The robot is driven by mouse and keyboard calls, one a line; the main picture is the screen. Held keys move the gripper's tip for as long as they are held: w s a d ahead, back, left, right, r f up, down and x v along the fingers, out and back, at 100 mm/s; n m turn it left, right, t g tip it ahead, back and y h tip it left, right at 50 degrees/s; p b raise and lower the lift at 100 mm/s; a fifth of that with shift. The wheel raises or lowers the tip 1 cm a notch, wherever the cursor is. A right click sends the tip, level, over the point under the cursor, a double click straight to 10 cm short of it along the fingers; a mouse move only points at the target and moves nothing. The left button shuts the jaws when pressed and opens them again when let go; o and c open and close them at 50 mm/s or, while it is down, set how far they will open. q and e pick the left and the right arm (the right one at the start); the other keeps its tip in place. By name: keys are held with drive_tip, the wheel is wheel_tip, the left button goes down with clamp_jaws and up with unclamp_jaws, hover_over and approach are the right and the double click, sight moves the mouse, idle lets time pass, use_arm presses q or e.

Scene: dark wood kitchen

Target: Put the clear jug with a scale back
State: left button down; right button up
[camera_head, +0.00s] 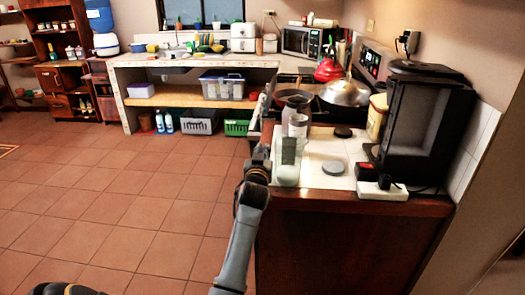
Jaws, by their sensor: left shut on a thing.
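The clear jug with a scale (288,160) is upright at the left edge of the white counter top. My left gripper (264,160) is at its left side and shut on it; the fingertips are small and partly hidden against it. I cannot tell whether the jug's base touches the counter. A black appliance with an open front cavity (425,120), like a coffee maker, stands to the right on the same counter.
A grey disc (333,167) lies on the counter right of the jug. A white power strip (382,190) lies at the front edge. The tiled floor at left is clear.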

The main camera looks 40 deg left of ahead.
use_arm(q)
drive_tip(key=c, duration=1.8)
unclamp_jaws()
drive_tip(key=shift+f, duration=0.1)
drive_tip(key=o, duration=0.4)
drive_tip(key=shift+c, duration=0.2)
drive_tip(key=v, duration=1.2)
drive_tip(key=shift+b, duration=0.4)
